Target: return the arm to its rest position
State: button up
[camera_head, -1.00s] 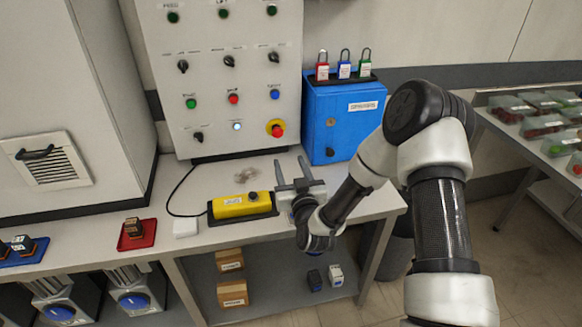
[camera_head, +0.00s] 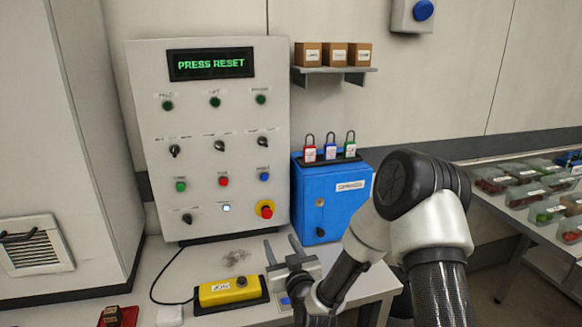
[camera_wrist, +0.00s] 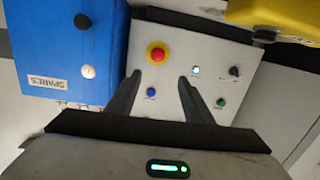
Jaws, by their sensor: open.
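My gripper (camera_head: 283,250) is over the bench in front of the control panel, to the right of the yellow pendant box. Its two fingers are spread apart with nothing between them. In the wrist view the gripper (camera_wrist: 157,82) shows both dark fingers apart, pointing toward the panel. My arm reaches in from the lower right in the head view, with the elbow raised in front of the blue cabinet's right side.
The control panel (camera_head: 216,130) shows "PRESS RESET". The yellow pendant box (camera_head: 228,291) lies left of my gripper. The blue cabinet (camera_head: 333,196) with padlocks on top stands behind the arm. A shelf (camera_head: 335,70) holds brown boxes. Crates (camera_head: 515,186) stand at right.

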jog(key=s+d+r+g+h, duration=0.4)
jog(key=s+d+r+g, duration=0.2)
jog(key=s+d+r, duration=0.75)
jog(key=s+d+r+m+g+h, duration=0.1)
jog(key=s+d+r+m+g, duration=0.15)
jog(key=s, duration=0.75)
jog(key=s+d+r+m+g, duration=0.2)
jog(key=s+r, duration=0.1)
jog(key=s, duration=0.8)
notch_tip(320, 180, up, 20)
jog(key=p, duration=1.9)
jog(key=shift+s+a+p, duration=0.2)
jog(key=shift+s+p, duration=0.15)
jog(key=shift+s, duration=0.1)
jog(key=shift+f, duration=0.15)
